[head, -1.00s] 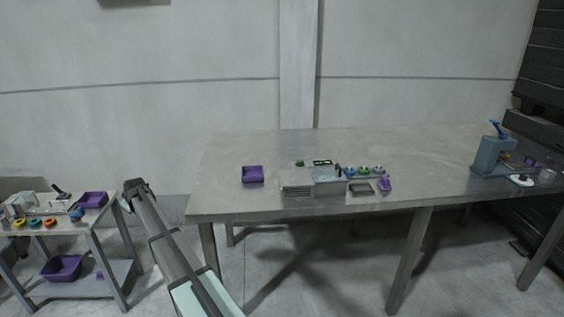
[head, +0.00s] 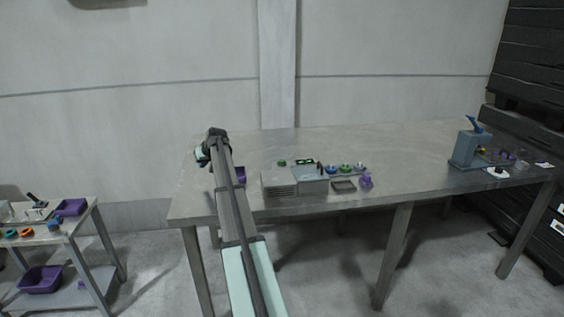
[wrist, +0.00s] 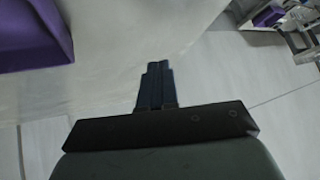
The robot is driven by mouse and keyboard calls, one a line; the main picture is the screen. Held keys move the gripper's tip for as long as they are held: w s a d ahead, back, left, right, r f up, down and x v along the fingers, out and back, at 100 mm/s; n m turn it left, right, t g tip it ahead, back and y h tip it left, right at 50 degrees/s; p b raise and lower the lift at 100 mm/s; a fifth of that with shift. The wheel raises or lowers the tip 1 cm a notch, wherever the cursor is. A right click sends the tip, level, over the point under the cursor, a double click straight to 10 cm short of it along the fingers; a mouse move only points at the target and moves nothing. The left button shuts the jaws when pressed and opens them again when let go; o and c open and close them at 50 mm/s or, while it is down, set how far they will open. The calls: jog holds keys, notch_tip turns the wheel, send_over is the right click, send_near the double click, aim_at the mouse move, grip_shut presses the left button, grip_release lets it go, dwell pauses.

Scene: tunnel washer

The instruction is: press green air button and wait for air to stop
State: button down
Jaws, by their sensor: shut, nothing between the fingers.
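The fingertips are hard to make out there. The green button does not show in the wrist view. Whether air is blowing cannot be told.
A purple bin (head: 240,174) is partly hidden behind my arm; a purple shape (wrist: 30,35) shows in the wrist view. Small coloured parts (head: 345,168) and a grey tray (head: 344,186) lie right of the machine. A blue press (head: 471,146) stands far right. A cart (head: 70,230) stands at left.

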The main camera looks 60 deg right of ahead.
jog(key=s+d+r+m, duration=0.2)
jog(key=s+d+r, duration=0.1)
jog(key=s+d, duration=0.4)
jog(key=s+d+r+m, duration=0.2)
jog(key=s+d+r, duration=0.2)
jog(key=s+d, duration=0.35)
notch_tip(320, 180, up, 5)
jog(key=m+t, duration=0.1)
jog(key=m, duration=0.1)
send_over(284, 161)
jog(key=shift+r, duration=0.1)
jog(key=shift+f, duration=4.4)
jog(key=shift+f, duration=0.95)
jog(key=shift+r, duration=0.95)
jog(key=shift+r, duration=0.1)
